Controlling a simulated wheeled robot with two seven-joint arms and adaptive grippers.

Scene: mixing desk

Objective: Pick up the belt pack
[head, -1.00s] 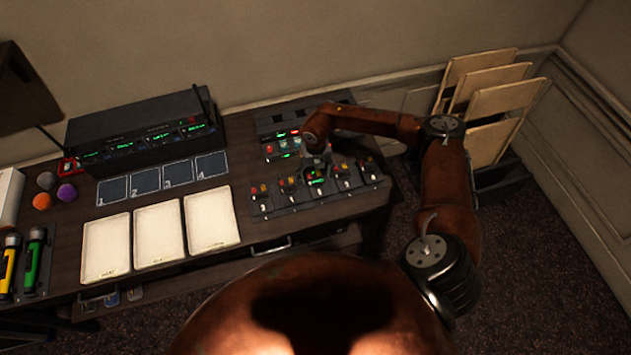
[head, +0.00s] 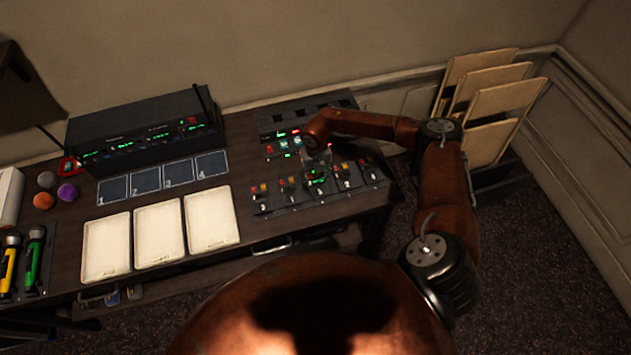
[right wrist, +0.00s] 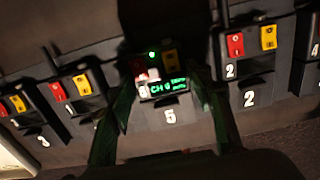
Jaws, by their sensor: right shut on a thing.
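My right gripper (head: 318,166) is over the middle of the row of belt packs on the right part of the desk. It is shut on a dark belt pack, whose green-lit screen (head: 317,178) shows in the head view. In the right wrist view the fingers (right wrist: 163,112) stand on either side of this belt pack (right wrist: 163,88), with a screen reading CH and a green light. It is at the place marked 5; whether it is clear of its holder I cannot tell. My left gripper is not in view.
Other belt packs with red and yellow buttons stand close on both sides, such as one on the right (right wrist: 250,50) and one on the left (right wrist: 72,92).

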